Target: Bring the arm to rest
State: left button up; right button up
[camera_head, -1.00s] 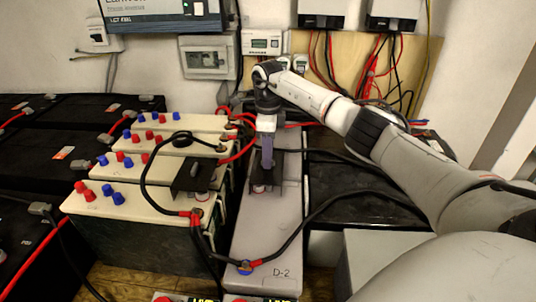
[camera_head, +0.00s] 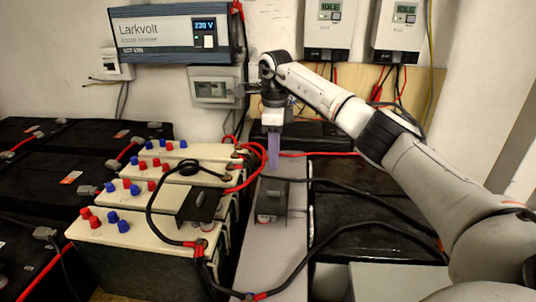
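My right arm (camera_head: 385,135) comes in from the right, reaches over the batteries and bends down at the wrist. My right gripper (camera_head: 273,158) points down above the far part of the long grey battery (camera_head: 258,245). Its pale purple fingers show edge-on, so I cannot tell whether they are apart or together, and nothing clear shows between them. A black bracket (camera_head: 271,196) stands on the grey battery just nearer than the fingers. My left gripper is not in view.
Cream batteries (camera_head: 125,235) with red and blue caps stand to the left, with black batteries (camera_head: 95,140) beyond. Black and red cables (camera_head: 340,227) loop around the grey battery. A Larkvolt inverter (camera_head: 175,33) and grey-white wall units (camera_head: 330,30) hang behind.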

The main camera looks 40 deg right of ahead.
aim_at(273, 191)
notch_tip(273, 191, down, 10)
jog(key=shift+a+f+b, duration=0.1)
jog(key=shift+b, duration=0.2)
jog(key=shift+s+a+f, duration=0.1)
jog(key=shift+s+a+p, duration=0.4)
jog(key=shift+s+p, duration=0.05)
jog(key=shift+p, duration=0.05)
